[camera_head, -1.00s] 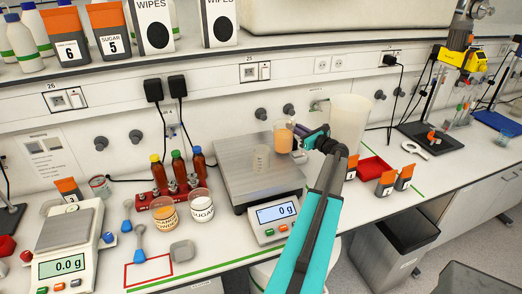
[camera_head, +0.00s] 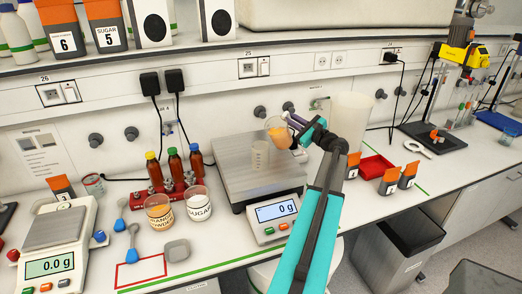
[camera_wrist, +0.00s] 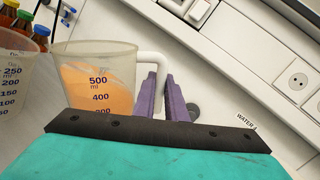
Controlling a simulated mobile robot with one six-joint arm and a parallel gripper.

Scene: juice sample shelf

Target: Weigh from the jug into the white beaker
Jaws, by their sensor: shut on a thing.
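My gripper (camera_head: 298,127) is shut on the handle of a clear jug (camera_head: 278,134) holding orange liquid. The jug is raised above the right part of the large scale (camera_head: 232,172) and tilts left, toward the white beaker (camera_head: 260,156). The beaker stands upright on the scale plate, and the scale display reads 0 g. In the wrist view, the purple fingers (camera_wrist: 166,98) close on the jug's white handle, and the orange liquid slants inside the jug (camera_wrist: 92,72). The beaker (camera_wrist: 12,90) is partly cut off at the left edge. No stream is visible between them.
Tubs of orange powder (camera_head: 159,215) and sugar (camera_head: 199,205) stand left of the scale, with bottles in a red rack (camera_head: 172,195) behind. A tall translucent container (camera_head: 350,120) and a red tray (camera_head: 376,167) are to the right. A small balance (camera_head: 58,245) reads 0.0 g.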

